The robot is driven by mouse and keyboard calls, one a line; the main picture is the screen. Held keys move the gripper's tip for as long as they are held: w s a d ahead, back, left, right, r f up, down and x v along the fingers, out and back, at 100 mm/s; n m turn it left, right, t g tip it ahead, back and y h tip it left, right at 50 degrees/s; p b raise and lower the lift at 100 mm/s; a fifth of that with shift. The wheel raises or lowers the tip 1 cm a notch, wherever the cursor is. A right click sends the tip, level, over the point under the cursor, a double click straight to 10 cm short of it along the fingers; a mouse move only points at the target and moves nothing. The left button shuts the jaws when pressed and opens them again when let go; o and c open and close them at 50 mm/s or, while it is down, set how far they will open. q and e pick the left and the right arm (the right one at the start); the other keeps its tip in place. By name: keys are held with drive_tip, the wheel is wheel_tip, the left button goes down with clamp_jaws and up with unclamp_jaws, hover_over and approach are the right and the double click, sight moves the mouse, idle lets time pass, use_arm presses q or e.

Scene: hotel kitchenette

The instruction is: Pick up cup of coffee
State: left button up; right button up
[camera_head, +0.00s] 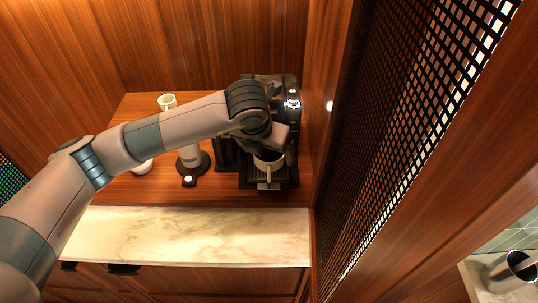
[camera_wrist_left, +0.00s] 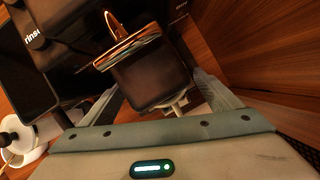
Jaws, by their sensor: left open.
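A white cup (camera_head: 268,166) stands on the drip tray of a black coffee machine (camera_head: 290,104), with its handle towards the front. Its contents cannot be made out. My left gripper (camera_head: 276,140) reaches in from the left, right above and beside the cup at the machine's front. In the left wrist view, its two fingers (camera_wrist_left: 158,98) are spread apart. A dark block with a copper-coloured edge (camera_wrist_left: 150,75), part of the machine, fills most of the space between them. A small white part of the cup (camera_wrist_left: 173,104) shows below that block. My right gripper is not in view.
A white mug (camera_head: 167,102) stands at the back left of the wooden counter (camera_head: 220,197). A pale cylinder on a dark base (camera_head: 190,160) and another white cup (camera_head: 142,168) stand left of the machine. A wooden wall is close on the right. The marble front strip (camera_head: 200,235) is clear.

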use_arm(q)
drive_tip(key=shift+x, duration=0.8)
drive_tip(key=shift+c, duration=0.4)
drive_tip(key=c, duration=1.4)
drive_tip(key=shift+o, duration=0.2)
drive_tip(key=shift+r, duration=0.35)
